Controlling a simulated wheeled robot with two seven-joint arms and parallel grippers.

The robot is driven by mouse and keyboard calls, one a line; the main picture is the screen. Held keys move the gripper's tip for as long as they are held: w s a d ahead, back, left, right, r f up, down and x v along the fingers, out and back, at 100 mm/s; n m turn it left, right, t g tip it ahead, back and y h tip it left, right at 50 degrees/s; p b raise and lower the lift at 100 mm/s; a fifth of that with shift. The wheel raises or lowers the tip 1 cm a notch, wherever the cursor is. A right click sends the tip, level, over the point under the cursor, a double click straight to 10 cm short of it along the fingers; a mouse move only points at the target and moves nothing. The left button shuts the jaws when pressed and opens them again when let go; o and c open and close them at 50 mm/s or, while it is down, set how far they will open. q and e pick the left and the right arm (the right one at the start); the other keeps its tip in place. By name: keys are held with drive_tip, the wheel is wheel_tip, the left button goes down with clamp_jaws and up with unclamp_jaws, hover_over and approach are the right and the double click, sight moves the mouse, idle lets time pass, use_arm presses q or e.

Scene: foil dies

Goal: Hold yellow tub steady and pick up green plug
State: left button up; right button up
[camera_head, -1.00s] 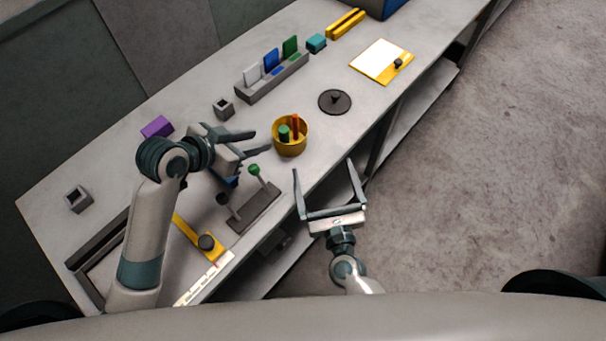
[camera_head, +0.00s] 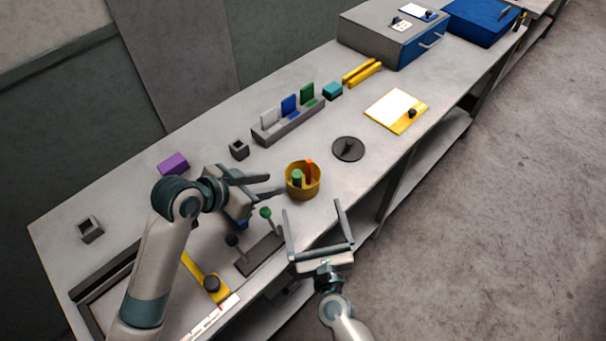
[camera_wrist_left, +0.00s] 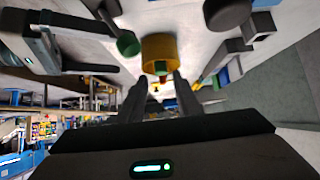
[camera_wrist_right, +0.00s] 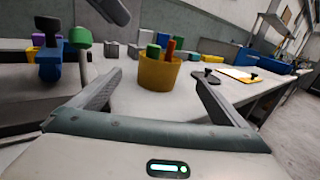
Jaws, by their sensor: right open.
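The yellow tub (camera_head: 303,192) stands upright on the grey bench. The green plug (camera_head: 297,177) stands in it beside an orange-red plug (camera_head: 309,170). My left gripper (camera_head: 276,185) is open and empty just left of the tub. In the left wrist view the tub (camera_wrist_left: 158,46) lies ahead of the fingertips, apart from them. My right gripper (camera_head: 312,207) is open and empty in front of the tub, near the bench's front edge. In the right wrist view the tub (camera_wrist_right: 160,74) appears between the fingers, farther off, with the green plug (camera_wrist_right: 153,51) above its rim. The plugs' lower ends are hidden.
A grey stand with a green-topped lever (camera_head: 265,213) is close below my left gripper. A black disc (camera_head: 348,149) lies right of the tub. Behind are a grey rack (camera_head: 290,125) with coloured plates and a small grey socket block (camera_head: 239,149).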

sight(300, 165)
drive_tip(key=w+a, duration=0.1)
drive_tip(key=w, duration=0.4)
drive_tip(key=w+a, duration=0.1)
drive_tip(key=w, duration=0.4)
drive_tip(key=w+a, duration=0.1)
drive_tip(key=w, duration=0.4)
drive_tip(key=shift+w, duration=0.2)
drive_tip(key=c, duration=1.1)
